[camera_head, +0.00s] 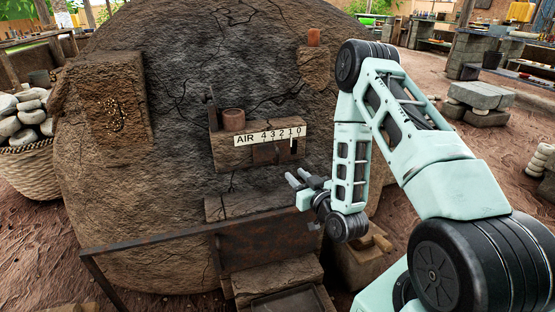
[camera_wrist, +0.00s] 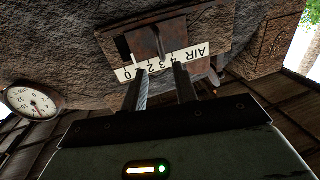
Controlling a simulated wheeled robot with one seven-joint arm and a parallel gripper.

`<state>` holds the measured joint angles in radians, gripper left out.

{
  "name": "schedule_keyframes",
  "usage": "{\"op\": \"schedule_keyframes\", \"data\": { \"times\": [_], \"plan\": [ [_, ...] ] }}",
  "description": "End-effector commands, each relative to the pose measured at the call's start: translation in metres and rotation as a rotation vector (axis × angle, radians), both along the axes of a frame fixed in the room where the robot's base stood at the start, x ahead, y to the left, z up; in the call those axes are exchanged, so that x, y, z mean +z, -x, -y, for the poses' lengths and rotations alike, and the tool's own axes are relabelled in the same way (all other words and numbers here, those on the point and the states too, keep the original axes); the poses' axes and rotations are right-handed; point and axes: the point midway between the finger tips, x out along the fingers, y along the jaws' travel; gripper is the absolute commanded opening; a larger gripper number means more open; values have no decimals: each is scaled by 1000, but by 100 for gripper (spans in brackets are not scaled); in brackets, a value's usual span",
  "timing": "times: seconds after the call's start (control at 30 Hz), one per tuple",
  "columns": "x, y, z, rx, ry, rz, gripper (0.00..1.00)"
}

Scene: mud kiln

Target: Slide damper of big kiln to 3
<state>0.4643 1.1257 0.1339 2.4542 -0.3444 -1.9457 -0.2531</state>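The big kiln (camera_head: 180,60) is a large cracked mud dome. A white scale (camera_head: 270,134) reading AIR 4 3 2 1 0 is on its front, and it shows upside down in the wrist view (camera_wrist: 195,55). Below it is the rusty damper plate (camera_head: 265,154) with a dark opening (camera_head: 293,146) at its right. In the wrist view the damper's upright tab (camera_wrist: 158,42) appears near 2 and 3; the exact mark is unclear. My gripper (camera_head: 299,177) is open and empty, below and in front of the damper. Its fingers (camera_wrist: 161,84) are apart, pointing toward the scale.
A stone ledge (camera_head: 245,205) and a rusty metal rail (camera_head: 150,240) lie below the damper. A small clay pot (camera_head: 233,121) stands left above the scale. A round dial (camera_wrist: 34,102) shows in the wrist view. A basket of stones (camera_head: 30,165) is at the left.

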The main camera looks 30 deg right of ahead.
Motion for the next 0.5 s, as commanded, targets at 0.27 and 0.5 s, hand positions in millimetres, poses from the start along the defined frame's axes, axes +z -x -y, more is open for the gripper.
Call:
{"op": "schedule_keyframes", "data": {
  "times": [0.27, 0.5],
  "plan": [
    [1, -60, 5, 1, -1, 5, 29],
    [0, -100, 8, 1, -1, 2, 29]
  ]
}}
